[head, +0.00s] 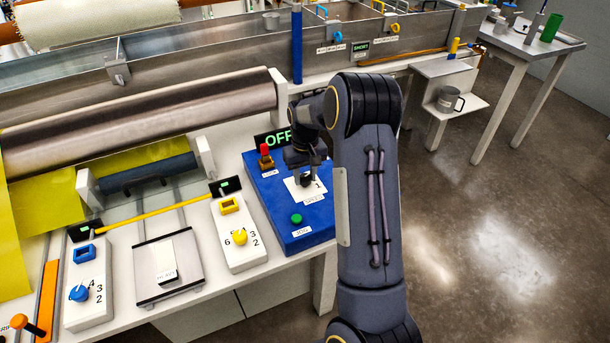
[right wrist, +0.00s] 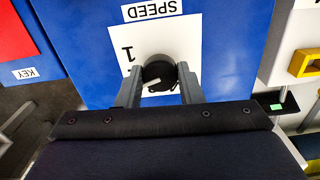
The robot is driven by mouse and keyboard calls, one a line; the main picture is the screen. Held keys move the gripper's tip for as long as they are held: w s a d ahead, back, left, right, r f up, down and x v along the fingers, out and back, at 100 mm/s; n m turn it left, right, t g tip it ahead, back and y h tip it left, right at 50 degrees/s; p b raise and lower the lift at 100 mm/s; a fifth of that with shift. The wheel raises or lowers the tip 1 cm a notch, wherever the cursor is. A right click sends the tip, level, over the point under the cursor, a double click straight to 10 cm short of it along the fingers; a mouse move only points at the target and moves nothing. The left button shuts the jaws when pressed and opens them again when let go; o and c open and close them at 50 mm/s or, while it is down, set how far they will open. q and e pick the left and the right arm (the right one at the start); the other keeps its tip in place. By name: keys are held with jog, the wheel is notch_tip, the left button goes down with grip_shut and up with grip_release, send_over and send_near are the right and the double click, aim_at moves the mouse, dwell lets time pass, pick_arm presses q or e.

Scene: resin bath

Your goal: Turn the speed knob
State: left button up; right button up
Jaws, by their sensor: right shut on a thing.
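The speed knob (right wrist: 158,74) is a round black knob with a pale pointer mark, on a white plate (right wrist: 190,42) on the blue control box (head: 262,186). The number 1 and a SPEED label (right wrist: 152,9) show beside it. My right gripper (right wrist: 159,78) is shut on the knob, one finger on each side. In the head view the right gripper (head: 306,172) comes down over the plate and hides much of the knob (head: 306,181). The pointer's exact reading is hard to tell. My left gripper is not in view.
A blue post (head: 297,45) rises behind.

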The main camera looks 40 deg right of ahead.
aim_at(305, 177)
jog(key=shift+r+n, duration=0.1)
jog(key=shift+n, duration=0.2)
jog(key=o, duration=1)
jog(key=shift+c, duration=0.2)
notch_tip(305, 177, up, 7)
jog(key=shift+r, duration=0.4)
